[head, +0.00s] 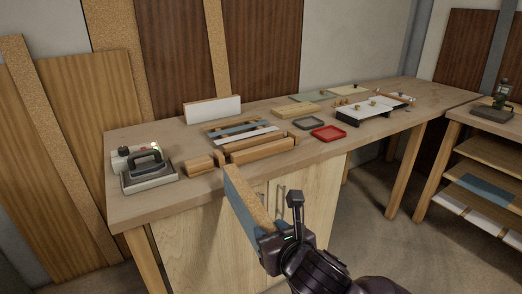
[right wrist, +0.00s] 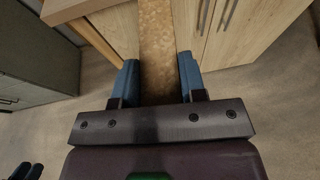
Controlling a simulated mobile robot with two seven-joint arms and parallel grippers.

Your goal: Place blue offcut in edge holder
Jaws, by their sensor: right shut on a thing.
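The blue offcut (head: 240,203) is a long narrow board with a blue face and a speckled chipboard side. My right gripper (head: 271,237) is shut on its near end and holds it tilted, in front of the bench. In the right wrist view the offcut's chipboard side (right wrist: 157,45) runs away between the two blue fingers. A pair of long wooden blocks (head: 262,149) near the bench's front edge looks like the edge holder; I cannot make out its slot. The offcut's far end is just in front of it.
An iron (head: 149,161) stands on the bench at the left, with small wooden blocks (head: 200,164) beside it. Behind the holder are a tray of strips (head: 240,128) and a white panel (head: 213,110). A red tray (head: 327,132) lies to the right. Cabinet doors are below the bench.

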